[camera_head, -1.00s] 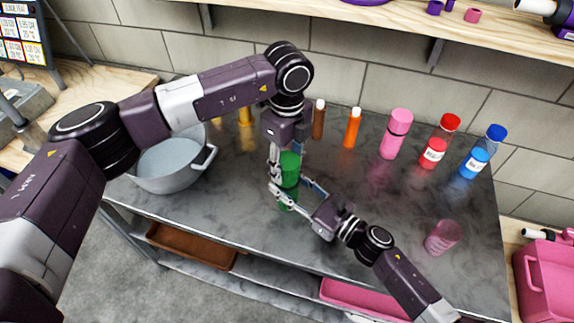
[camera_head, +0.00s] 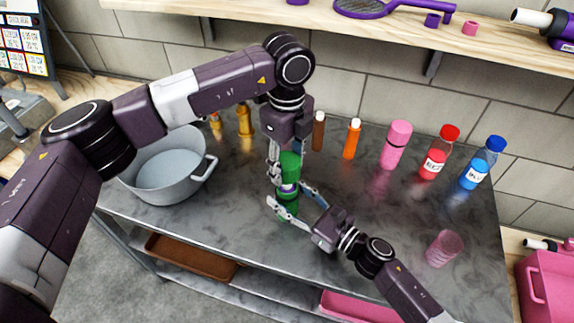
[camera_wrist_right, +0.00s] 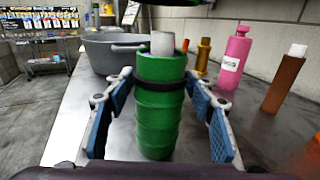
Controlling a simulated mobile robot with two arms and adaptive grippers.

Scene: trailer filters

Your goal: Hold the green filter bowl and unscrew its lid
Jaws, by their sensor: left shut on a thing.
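The green filter bowl (camera_head: 287,208) stands upright on the grey table in the head view. Its upper green part (camera_head: 289,166) is under my left gripper (camera_head: 287,160), which points down and is shut on it. A dark band separates the two parts. My right gripper (camera_head: 287,197) reaches in from the lower right with its fingers on both sides of the bowl. The right wrist view shows the bowl (camera_wrist_right: 159,125) between open blue pads, with gaps on both sides. A pale cylinder (camera_wrist_right: 162,43) shows above the bowl's rim there. My left fingers partly hide the top.
A grey pot (camera_head: 165,175) stands left of the bowl. Orange, brown, pink, red and blue bottles line the wall side. A pink cup (camera_head: 444,248) is at the right. A wooden shelf (camera_head: 400,30) overhangs the back.

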